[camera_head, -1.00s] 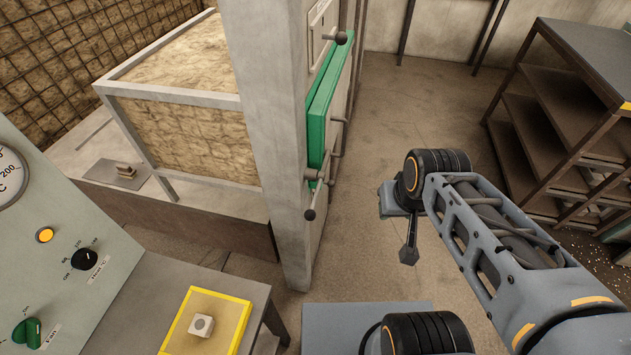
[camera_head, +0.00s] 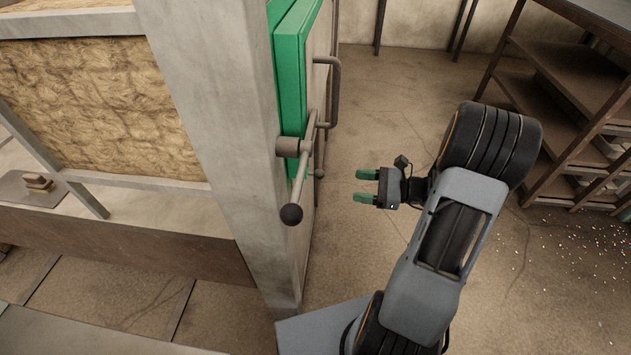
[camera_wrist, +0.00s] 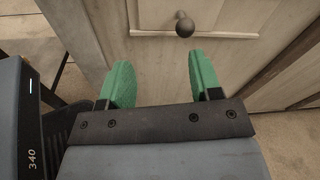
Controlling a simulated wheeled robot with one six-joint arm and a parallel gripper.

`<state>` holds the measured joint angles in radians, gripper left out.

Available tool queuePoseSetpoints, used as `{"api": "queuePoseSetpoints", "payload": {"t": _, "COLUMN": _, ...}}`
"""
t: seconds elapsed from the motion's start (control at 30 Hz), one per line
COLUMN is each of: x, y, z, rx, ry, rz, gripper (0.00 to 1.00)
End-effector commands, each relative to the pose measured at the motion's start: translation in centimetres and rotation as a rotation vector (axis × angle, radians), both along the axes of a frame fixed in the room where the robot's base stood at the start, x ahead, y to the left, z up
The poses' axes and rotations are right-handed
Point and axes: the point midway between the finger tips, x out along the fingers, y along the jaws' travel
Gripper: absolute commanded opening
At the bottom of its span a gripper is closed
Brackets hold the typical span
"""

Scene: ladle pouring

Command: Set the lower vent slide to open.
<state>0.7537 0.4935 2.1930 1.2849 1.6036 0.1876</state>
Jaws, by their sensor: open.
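In the wrist view a dark round knob (camera_wrist: 185,27) on a short stem stands out from a pale beige furnace panel (camera_wrist: 130,45), within a rectangular plate framed by a light ledge. It looks like the lower vent slide's knob. A small dark knob also shows low on the furnace front in the head view (camera_head: 320,173), seen edge-on. My gripper (camera_head: 360,186) is to the right of the furnace front, with green fingers apart and pointing toward it. In the wrist view the open fingers (camera_wrist: 160,75) are empty, and the knob lies beyond them, slightly right of centre. The slide's position is unclear.
A green furnace door (camera_head: 293,80) carries a grey handle (camera_head: 334,90). A latch lever with a black ball (camera_head: 291,214) juts out at its lower edge. A dark shelf rack (camera_head: 550,110) stands at right.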

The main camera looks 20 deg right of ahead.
Motion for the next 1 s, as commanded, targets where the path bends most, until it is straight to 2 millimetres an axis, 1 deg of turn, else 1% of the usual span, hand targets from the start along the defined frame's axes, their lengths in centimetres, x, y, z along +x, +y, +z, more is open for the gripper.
{"api": "queuePoseSetpoints", "payload": {"t": 0.03, "x": 0.2, "y": -0.9, "z": -1.4, "rx": 0.039, "ry": 0.003, "rz": -0.038, "gripper": 0.58}}
{"api": "queuePoseSetpoints", "payload": {"t": 0.1, "x": 0.5, "y": -1.6, "z": -2.0, "rx": 0.073, "ry": 0.003, "rz": -0.074, "gripper": 0.58}}
{"api": "queuePoseSetpoints", "payload": {"t": 0.17, "x": 0.7, "y": -1.9, "z": -2.2, "rx": 0.093, "ry": 0.001, "rz": -0.092, "gripper": 0.58}}
{"api": "queuePoseSetpoints", "payload": {"t": 0.27, "x": 1.2, "y": -1.5, "z": -2.5, "rx": 0.109, "ry": 0.001, "rz": -0.106, "gripper": 0.58}}
{"api": "queuePoseSetpoints", "payload": {"t": 0.37, "x": 2.0, "y": -0.3, "z": -2.5, "rx": 0.113, "ry": 0.0, "rz": -0.106, "gripper": 0.58}}
{"api": "queuePoseSetpoints", "payload": {"t": 0.7, "x": 5.6, "y": 5.2, "z": -2.6, "rx": 0.111, "ry": 0.0, "rz": -0.103, "gripper": 0.58}}
{"api": "queuePoseSetpoints", "payload": {"t": 0.8, "x": 6.5, "y": 6.5, "z": -2.5, "rx": 0.109, "ry": 0.0, "rz": -0.103, "gripper": 0.58}}
{"api": "queuePoseSetpoints", "payload": {"t": 1.0, "x": 7.8, "y": 8.3, "z": -2.5, "rx": 0.11, "ry": 0.0, "rz": -0.107, "gripper": 0.58}}
